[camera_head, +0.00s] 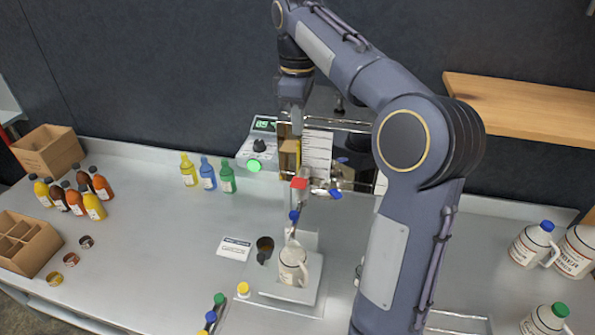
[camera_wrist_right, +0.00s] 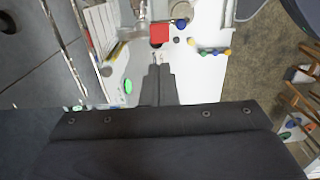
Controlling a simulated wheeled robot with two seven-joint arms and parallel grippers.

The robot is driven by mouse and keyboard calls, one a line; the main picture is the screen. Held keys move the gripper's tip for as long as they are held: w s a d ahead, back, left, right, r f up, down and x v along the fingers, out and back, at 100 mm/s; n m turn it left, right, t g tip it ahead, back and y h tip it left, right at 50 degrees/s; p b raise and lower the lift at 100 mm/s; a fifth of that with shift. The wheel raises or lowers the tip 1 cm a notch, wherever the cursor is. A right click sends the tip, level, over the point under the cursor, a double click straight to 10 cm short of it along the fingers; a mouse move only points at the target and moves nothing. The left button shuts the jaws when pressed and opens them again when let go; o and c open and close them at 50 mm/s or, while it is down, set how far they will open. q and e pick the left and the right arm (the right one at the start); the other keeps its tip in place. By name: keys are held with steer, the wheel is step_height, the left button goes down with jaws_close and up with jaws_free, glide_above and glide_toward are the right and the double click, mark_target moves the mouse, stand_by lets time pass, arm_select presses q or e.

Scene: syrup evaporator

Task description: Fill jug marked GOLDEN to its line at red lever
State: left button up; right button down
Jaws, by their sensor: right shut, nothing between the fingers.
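A white jug (camera_head: 292,268) stands upright and uncapped on a pale square platform (camera_head: 308,287) below the taps; I cannot read its label or see its fill level. The red lever (camera_head: 299,183) is on the tap assembly above and behind the jug; it also shows in the right wrist view (camera_wrist_right: 159,33), just beyond the fingertips. My right gripper (camera_head: 297,132) points down above the red lever, and its fingers (camera_wrist_right: 155,66) are shut and empty. I cannot tell whether they touch the lever. My left gripper is not in view.
A blue lever (camera_head: 335,194) is close beside the red one. A dark cup (camera_head: 264,249) and a yellow cap (camera_head: 243,288) are left of the jug. A control box with a green button (camera_head: 254,165) stands behind. Bottles and boxes are at left, capped jugs (camera_head: 535,244) at right.

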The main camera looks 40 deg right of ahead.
mark_target(297, 184)
step_height(297, 184, down, 14)
steer(key=shift+r, duration=0.15)
stand_by(0.5)
steer(key=f+h+b, duration=0.1)
steer(key=b, duration=0.1)
steer(key=t+h+b, duration=0.1)
steer(key=b, duration=0.1)
steer(key=s+a+f+t+b, duration=0.1)
steer(key=b, duration=0.2)
steer(key=shift+f+h, duration=0.35)
steer(key=shift+h, duration=0.05)
steer(key=shift+w+t, duration=0.1)
steer(key=shift+t, duration=0.2)
steer(key=shift+r, duration=0.2)
stand_by(5.1)
